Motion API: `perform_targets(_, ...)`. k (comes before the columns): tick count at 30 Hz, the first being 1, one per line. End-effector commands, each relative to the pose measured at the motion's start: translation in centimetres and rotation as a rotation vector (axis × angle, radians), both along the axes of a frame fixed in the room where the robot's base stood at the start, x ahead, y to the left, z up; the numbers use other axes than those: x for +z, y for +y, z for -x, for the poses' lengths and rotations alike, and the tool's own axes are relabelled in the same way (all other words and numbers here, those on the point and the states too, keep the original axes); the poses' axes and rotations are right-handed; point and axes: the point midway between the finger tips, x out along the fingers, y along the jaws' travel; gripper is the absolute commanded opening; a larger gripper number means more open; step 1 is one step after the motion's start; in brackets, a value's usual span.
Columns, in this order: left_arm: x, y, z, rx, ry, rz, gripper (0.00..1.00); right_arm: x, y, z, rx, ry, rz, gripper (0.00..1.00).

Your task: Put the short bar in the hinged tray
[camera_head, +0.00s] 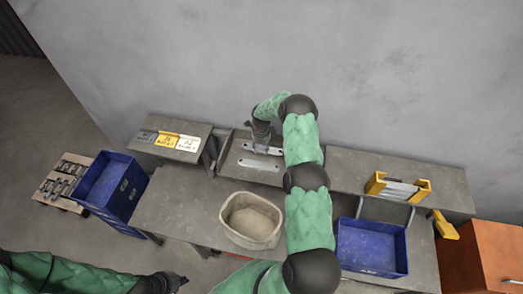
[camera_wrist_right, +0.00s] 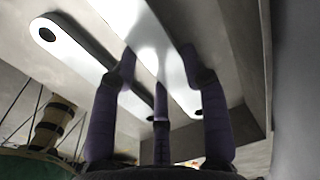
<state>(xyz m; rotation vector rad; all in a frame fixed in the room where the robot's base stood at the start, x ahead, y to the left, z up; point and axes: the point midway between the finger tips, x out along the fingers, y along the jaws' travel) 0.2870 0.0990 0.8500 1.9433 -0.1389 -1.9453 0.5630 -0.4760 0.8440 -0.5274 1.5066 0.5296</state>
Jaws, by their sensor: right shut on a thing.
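Two pale metal bars lie in or just above a shallow grey recessed tray at the back middle: an upper bar (camera_head: 272,151) and a lower bar (camera_head: 258,164). My right gripper (camera_head: 262,145) reaches down to the upper bar. In the right wrist view its purple fingers (camera_wrist_right: 160,95) are shut on a bright bar (camera_wrist_right: 145,25). Another bar with a round hole (camera_wrist_right: 70,48) lies beside it. I cannot tell which bar is shorter, or whether the held one is lifted. No hinge shows on the grey tray (camera_head: 228,160). My left gripper (camera_head: 178,283) is low at the left, away from the bars; its fingers are unclear.
A beige tub (camera_head: 232,232) stands at the front middle. Blue bins stand at the left (camera_head: 125,195) and right (camera_head: 370,268). A yellow-ended rack (camera_head: 398,188) is on the right bench; yellow and white labelled items (camera_head: 175,140) sit on the left shelf. Bench left of the tub is clear.

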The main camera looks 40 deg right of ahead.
Motion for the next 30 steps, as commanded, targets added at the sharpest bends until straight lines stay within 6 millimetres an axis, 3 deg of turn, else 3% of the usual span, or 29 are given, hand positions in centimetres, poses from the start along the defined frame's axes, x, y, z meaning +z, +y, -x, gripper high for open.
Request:
perform_targets(6, 0.2, 0.0, 0.0, 0.000, 0.000, 0.000, 0.00, -1.7, -0.1, 0.0, -0.001, -0.001, 0.002, 0.03)
perform_targets(17, -0.2, 0.0, 0.0, 0.000, 0.000, 0.000, 0.00, -2.0, -0.1, 0.0, -0.001, -0.002, 0.001, 0.03)
perform_targets(18, -0.1, 0.0, 0.0, 0.000, 0.000, 0.000, 0.00, -2.0, 0.0, 0.0, 0.000, -0.001, 0.001, 0.54)
perform_targets(20, -0.1, 0.0, 0.0, 0.000, 0.000, 0.000, 0.00, -2.0, 0.0, 0.0, 0.000, -0.001, 0.001, 0.69)
perform_targets(30, 0.0, 0.0, 0.0, 0.000, 0.000, 0.000, 0.00, -1.9, 0.0, 0.0, 0.000, -0.001, 0.001, 0.69)
